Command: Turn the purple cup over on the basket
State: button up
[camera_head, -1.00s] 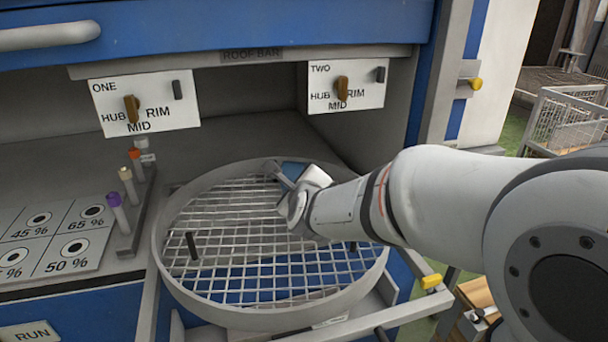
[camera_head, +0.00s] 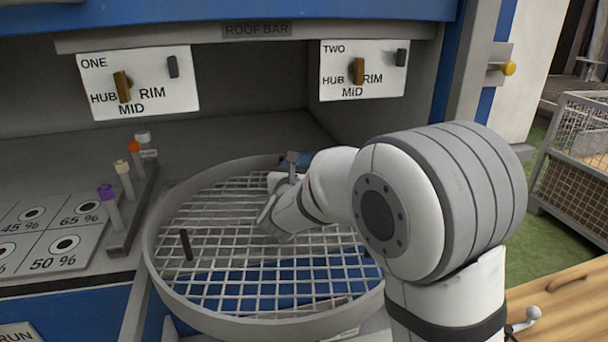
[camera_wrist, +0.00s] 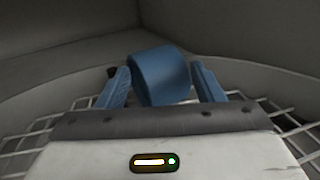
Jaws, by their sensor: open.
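No clearly purple cup shows. In the wrist view a blue, cup-like cylinder (camera_wrist: 162,76) stands out between the two blue fingers of my gripper (camera_wrist: 158,68), slightly tilted, close to the basket's rim. My gripper is open, with the fingers on either side of the cylinder; I cannot tell whether they touch it. In the head view my gripper (camera_head: 283,186) is low over the far part of the round mesh basket (camera_head: 160,283), and my arm hides much of what lies there.
A dark peg (camera_head: 186,245) stands up from the mesh at left. A rack (camera_head: 128,222) with several capped vials, one purple-capped (camera_head: 108,198), is left of the basket. Two dial panels (camera_head: 138,84) (camera_head: 364,70) hang above the back. The near mesh is clear.

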jog(key=shift+w+d, duration=0.15)
jog(key=shift+w, duration=0.8)
jog(key=shift+c, duration=0.2)
